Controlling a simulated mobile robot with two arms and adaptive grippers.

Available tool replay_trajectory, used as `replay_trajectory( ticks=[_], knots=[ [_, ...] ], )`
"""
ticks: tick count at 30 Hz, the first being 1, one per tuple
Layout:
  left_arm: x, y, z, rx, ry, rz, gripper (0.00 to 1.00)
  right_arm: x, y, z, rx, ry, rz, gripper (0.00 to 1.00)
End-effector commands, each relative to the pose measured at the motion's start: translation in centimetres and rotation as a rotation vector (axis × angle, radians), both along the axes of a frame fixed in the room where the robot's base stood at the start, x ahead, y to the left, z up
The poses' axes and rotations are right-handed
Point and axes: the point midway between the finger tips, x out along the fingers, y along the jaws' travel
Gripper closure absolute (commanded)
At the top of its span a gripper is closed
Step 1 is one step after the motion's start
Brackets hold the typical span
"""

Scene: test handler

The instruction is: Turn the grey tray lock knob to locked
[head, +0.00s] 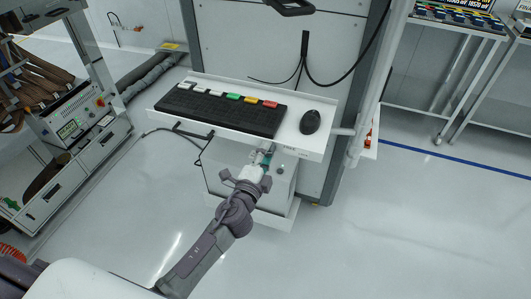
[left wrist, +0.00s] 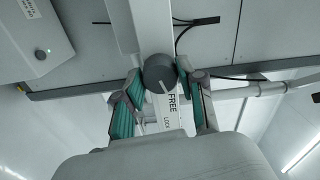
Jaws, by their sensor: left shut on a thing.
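The grey tray lock knob (left wrist: 158,70) is a round dark grey knob on the underside edge of the white keyboard tray. A short light mark on it points toward the word FREE, and the word LOCK is printed farther along the same strip. My left gripper (left wrist: 161,80) is shut on the knob, with one teal-padded finger on each side. In the head view my left gripper (head: 265,156) reaches up to the front edge of the tray (head: 302,148); the knob cannot be made out there. My right gripper is not in view.
A black keyboard (head: 220,110) with coloured keys and a black mouse (head: 310,122) lie on the tray. A grey cabinet (head: 265,45) stands behind it. A cart with equipment (head: 75,130) is at the left. The floor at the right is clear.

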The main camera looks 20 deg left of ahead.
Motion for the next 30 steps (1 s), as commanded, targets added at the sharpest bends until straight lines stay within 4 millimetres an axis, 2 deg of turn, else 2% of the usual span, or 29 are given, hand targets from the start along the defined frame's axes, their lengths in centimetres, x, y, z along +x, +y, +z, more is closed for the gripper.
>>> replay_trajectory(
  ticks=[12, 30],
  knots=[
    [0.06, -0.08, 0.18, 0.255, -0.012, -0.002, 0.96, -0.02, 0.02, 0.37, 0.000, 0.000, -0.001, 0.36],
    [0.05, -0.12, 0.11, 0.318, -0.014, -0.002, 0.96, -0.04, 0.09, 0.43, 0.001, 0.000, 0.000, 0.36]
  ],
)
